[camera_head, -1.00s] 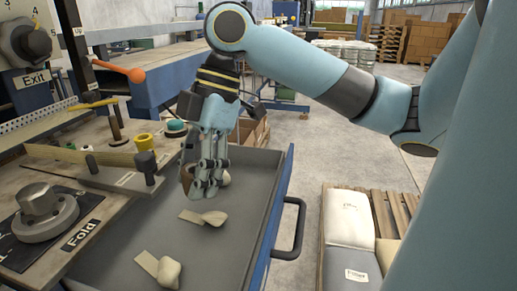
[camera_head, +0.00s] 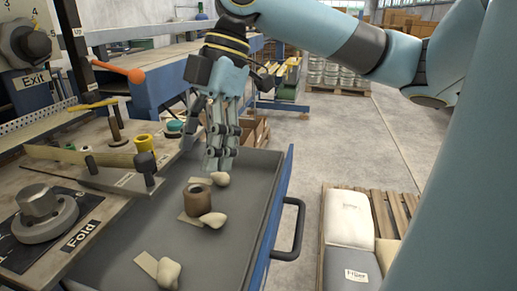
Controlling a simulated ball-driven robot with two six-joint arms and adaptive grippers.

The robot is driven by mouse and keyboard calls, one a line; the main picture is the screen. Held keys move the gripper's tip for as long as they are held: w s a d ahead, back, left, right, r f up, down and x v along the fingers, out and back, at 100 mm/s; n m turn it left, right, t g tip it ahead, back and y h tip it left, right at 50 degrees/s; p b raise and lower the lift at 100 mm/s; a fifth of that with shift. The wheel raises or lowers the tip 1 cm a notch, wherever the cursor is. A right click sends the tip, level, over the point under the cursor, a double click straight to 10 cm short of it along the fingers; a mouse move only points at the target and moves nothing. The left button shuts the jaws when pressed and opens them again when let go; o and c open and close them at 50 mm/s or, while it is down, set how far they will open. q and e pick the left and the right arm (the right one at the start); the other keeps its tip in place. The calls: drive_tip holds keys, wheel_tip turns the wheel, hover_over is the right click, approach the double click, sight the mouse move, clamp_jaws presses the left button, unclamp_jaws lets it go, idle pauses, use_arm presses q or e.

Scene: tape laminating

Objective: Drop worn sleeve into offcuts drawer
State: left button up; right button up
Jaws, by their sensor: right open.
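The worn sleeve (camera_head: 197,199), a brown hollow cylinder, stands in the open offcuts drawer (camera_head: 225,258), at or on a pale offcut strip. My right gripper (camera_head: 217,165) is open and empty above the drawer's far end, apart from the sleeve and up behind it. Several pale offcuts lie in the drawer, such as a lumpy piece with a strip (camera_head: 166,270) near the front. My left gripper is not in view.
The workbench (camera_head: 60,250) with a round knob (camera_head: 42,208) stands to the left of the drawer. The drawer's black handle (camera_head: 292,230) sticks out to the right. Stacked bags (camera_head: 348,220) lie on a pallet further right. Bare floor lies between.

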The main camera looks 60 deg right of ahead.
drive_tip(key=shift+v, duration=1.35)
